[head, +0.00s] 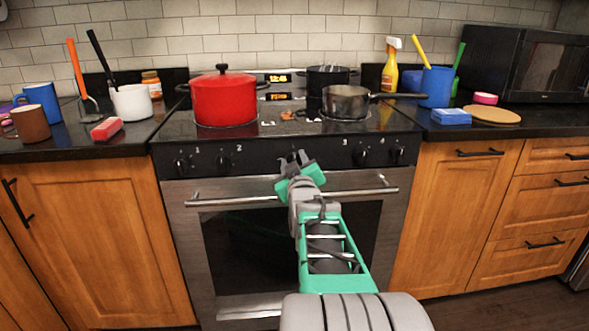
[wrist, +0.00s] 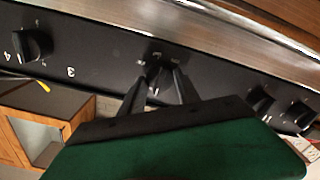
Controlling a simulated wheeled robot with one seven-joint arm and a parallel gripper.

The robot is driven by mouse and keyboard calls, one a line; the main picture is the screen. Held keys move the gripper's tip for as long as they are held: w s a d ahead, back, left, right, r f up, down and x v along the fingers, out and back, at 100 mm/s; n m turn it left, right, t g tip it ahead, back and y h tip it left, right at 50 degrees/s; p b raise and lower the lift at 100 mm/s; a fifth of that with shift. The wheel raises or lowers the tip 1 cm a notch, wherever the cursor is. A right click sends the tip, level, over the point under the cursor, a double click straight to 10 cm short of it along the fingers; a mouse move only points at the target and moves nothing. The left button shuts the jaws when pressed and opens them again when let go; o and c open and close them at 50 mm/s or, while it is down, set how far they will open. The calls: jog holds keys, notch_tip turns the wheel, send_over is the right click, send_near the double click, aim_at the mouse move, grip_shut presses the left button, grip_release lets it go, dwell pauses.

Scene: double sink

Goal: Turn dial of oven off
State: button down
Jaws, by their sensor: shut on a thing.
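The stove's black control panel (head: 255,159) runs across the front above the oven door. The oven dial (wrist: 158,75) sits at the middle of the panel in the wrist view, between the two pairs of burner knobs. My gripper (head: 293,160) reaches the panel's centre from the front, and its green body covers much of the dial in the head view. In the wrist view my gripper's (wrist: 160,84) two black fingers stand on either side of the dial, shut on it. The dial's exact setting is too small to read.
Burner knobs (head: 224,160) and (head: 360,157) flank the centre at a distance. The oven door handle (head: 225,201) crosses just below my gripper. A red pot (head: 224,100) and a saucepan (head: 345,102) stand on the cooktop above.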

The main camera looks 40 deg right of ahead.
jog(key=shift+n, duration=0.3)
jog(key=c, duration=0.9)
grip_release()
jog(key=p+v, duration=0.1)
jog(key=v, duration=0.6)
jog(key=shift+s+a, duration=0.25)
jog(key=shift+s, duration=0.1)
